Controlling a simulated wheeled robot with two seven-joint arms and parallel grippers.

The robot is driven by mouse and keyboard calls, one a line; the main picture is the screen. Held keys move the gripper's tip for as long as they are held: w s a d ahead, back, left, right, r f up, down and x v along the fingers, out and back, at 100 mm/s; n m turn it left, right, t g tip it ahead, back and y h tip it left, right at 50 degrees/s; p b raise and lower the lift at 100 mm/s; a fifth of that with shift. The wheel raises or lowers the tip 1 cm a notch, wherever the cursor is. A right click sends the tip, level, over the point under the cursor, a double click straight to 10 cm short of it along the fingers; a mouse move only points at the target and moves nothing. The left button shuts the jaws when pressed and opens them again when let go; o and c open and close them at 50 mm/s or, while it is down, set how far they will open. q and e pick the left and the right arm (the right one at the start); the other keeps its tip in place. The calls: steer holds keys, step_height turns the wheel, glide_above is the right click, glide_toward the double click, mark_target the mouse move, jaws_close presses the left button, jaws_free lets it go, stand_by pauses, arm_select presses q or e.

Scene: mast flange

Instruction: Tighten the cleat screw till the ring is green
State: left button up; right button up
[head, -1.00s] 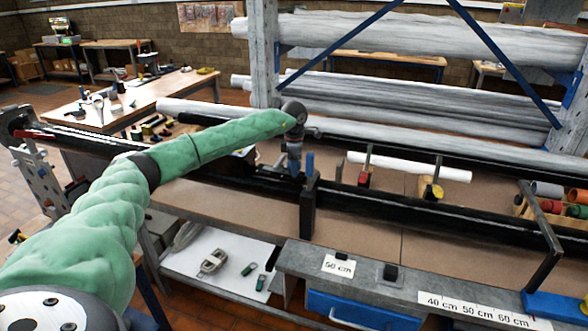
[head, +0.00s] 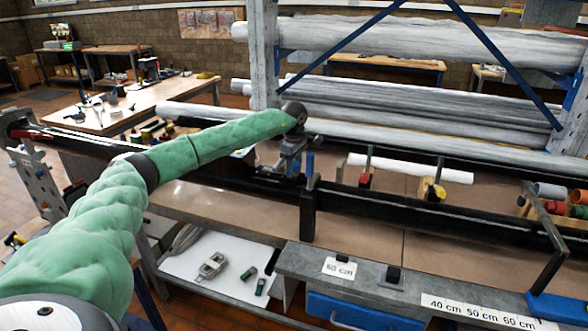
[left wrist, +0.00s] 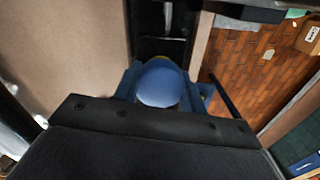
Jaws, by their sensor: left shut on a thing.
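My left gripper (head: 292,172) points down at the long black rail on the bench in the head view. It is shut on a blue round-topped part, which I take to be the cleat screw (left wrist: 158,86). Blue parts of the cleat (head: 309,164) show just right of the gripper in the head view and on both sides of the round top in the left wrist view. A thin yellowish sliver shows behind the round top; I cannot tell whether it is the ring. No green ring is visible. My right gripper is not in view.
A black upright post (head: 307,214) stands close in front of the gripper. A white tube (head: 410,168) lies behind the rail, near red and yellow blocks. A rack with long wrapped tubes (head: 400,95) rises behind. A grey ledge (head: 300,262) with length labels is in front.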

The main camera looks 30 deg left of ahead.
arm_select(q)
steer(key=o, duration=1)
steer(key=shift+r, duration=0.1)
steer(key=shift+o, duration=0.3)
steer(key=shift+r, duration=0.25)
steer(key=shift+r+p, duration=0.9)
steer(key=shift+r, duration=1.3)
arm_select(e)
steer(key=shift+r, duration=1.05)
